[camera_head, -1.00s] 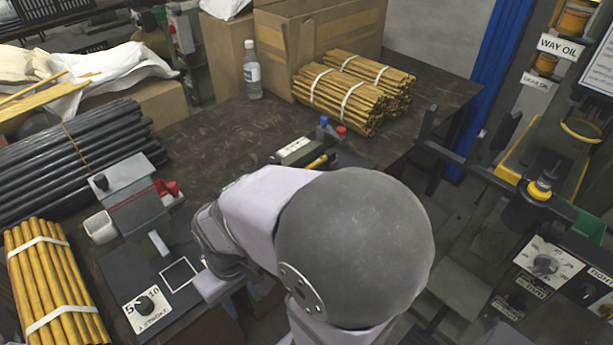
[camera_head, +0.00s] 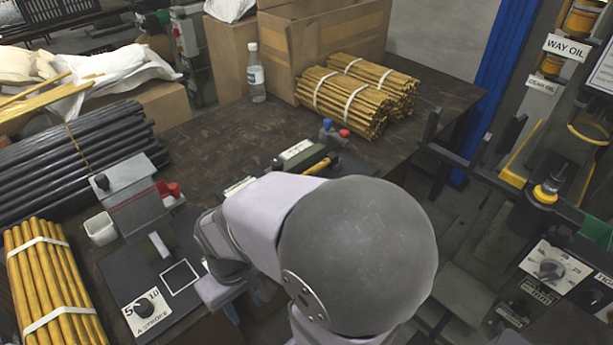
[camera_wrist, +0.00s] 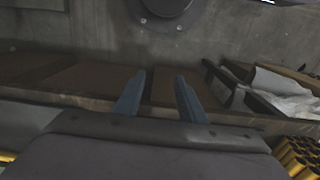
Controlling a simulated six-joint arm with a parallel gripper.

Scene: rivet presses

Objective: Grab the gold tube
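Gold tubes lie in strapped bundles: one at the front left (camera_head: 48,280) and a pair (camera_head: 345,100) on the far part of the dark table. A short yellow-gold rod (camera_head: 318,165) lies on a small device in the middle of the table, partly behind my arm. In the wrist view, my gripper (camera_wrist: 158,95) is open, with two blue-grey fingers apart and nothing between them. Gold tube ends (camera_wrist: 298,157) show at the lower right of that view, away from the fingers. The fingers are hidden in the head view.
A grey press (camera_head: 135,195) with a red part stands at the left, beside black tubes (camera_head: 75,160). A clear bottle (camera_head: 256,75) and a cardboard box (camera_head: 325,40) are at the back. Bare table top (camera_head: 205,140) shows between press and bottle.

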